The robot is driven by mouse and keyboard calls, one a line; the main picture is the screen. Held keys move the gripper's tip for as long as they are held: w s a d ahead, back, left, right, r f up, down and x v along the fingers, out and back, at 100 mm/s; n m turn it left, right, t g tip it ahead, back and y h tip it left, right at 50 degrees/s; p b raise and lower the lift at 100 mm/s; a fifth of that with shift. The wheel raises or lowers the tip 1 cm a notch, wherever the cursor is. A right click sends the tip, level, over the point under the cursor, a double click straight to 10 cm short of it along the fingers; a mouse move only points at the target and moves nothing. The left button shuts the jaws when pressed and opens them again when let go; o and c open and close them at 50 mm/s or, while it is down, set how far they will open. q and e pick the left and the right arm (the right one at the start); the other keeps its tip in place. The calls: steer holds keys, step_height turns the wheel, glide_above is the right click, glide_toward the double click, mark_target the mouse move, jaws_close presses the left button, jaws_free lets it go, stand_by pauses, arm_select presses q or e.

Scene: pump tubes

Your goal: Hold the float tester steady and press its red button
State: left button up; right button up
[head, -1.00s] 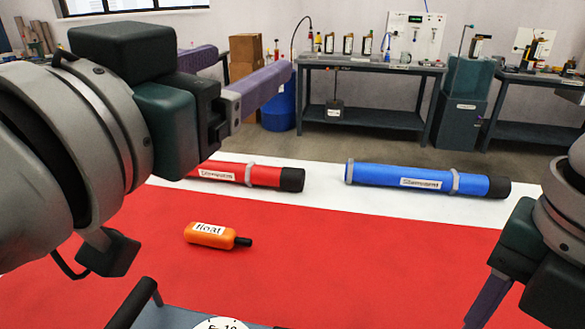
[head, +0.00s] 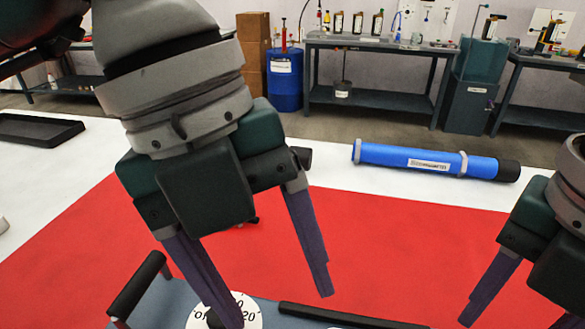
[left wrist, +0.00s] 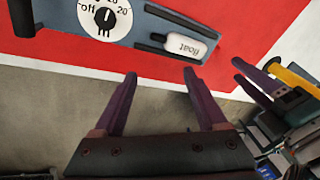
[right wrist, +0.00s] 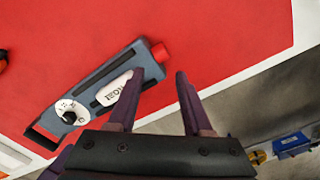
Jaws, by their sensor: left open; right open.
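The float tester is a blue-grey box with a dial, a dark handle and a white "float" label. It lies at the bottom edge of the head view (head: 265,312), partly cut off, at the top of the left wrist view (left wrist: 145,24) and whole in the right wrist view (right wrist: 140,62). Its red button (right wrist: 160,52) is on the end away from the dial. My left gripper (head: 280,308) is open and points down over the dial side, its fingers around nothing. My right gripper (head: 518,322) is open; in the right wrist view its fingertips (right wrist: 160,72) appear close to the button end.
The tester lies on a red mat (head: 400,255) over a white table. A blue tube (head: 400,156) lies at the back right. A black tray (head: 35,130) is at the far left. My left arm hides most of the red tube and orange float bottle.

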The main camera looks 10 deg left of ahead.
arm_select(q)
steer(key=w+a+n+y, duration=0.2)
steer(key=a+y, duration=0.2)
steer(key=a, duration=0.3)
steer(key=shift+t, duration=0.3)
step_height(320, 180, down, 10)
steer(key=shift+w+d+f, duration=0.1)
jaws_close()
stand_by(0.9)
arm_select(e)
steer(key=shift+c, duration=0.2)
jaws_close()
